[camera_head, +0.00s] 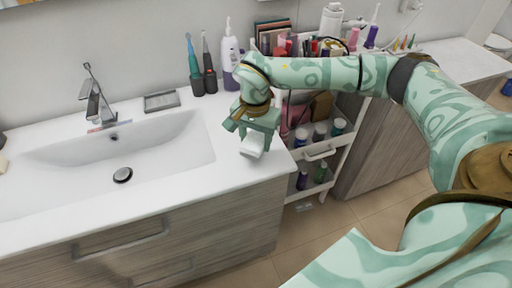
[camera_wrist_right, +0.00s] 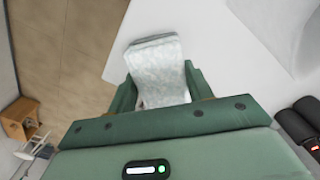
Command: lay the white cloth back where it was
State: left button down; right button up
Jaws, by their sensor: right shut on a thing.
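The white cloth (camera_head: 252,146) is a small folded piece held at the tip of my right gripper (camera_head: 257,128), over the right end of the white countertop (camera_head: 215,185). In the right wrist view the cloth (camera_wrist_right: 158,65) sticks out between the two green fingers (camera_wrist_right: 160,82), near the counter's edge. My right gripper is shut on it and points down. I cannot tell whether the cloth touches the counter. My left gripper is not in view.
The sink basin (camera_head: 130,145) with its faucet (camera_head: 97,95) lies left of my gripper. Two electric toothbrushes (camera_head: 210,75) and a white pump bottle (camera_head: 229,60) stand at the back. A cart (camera_head: 318,165) with cosmetics stands right of the counter. The counter's front right corner is clear.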

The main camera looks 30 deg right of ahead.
aim_at(256, 146)
jog(key=f, duration=0.2)
jog(key=f+b, duration=0.1)
jog(key=f, duration=0.1)
jog(key=shift+w+d, duration=0.2)
jog(key=shift+d, duration=0.05)
jog(key=shift+r, duration=0.1)
jog(key=o, duration=0.9)
notch_tip(256, 146, up, 12)
jog(key=p, duration=0.2)
jog(key=shift+p, duration=0.4)
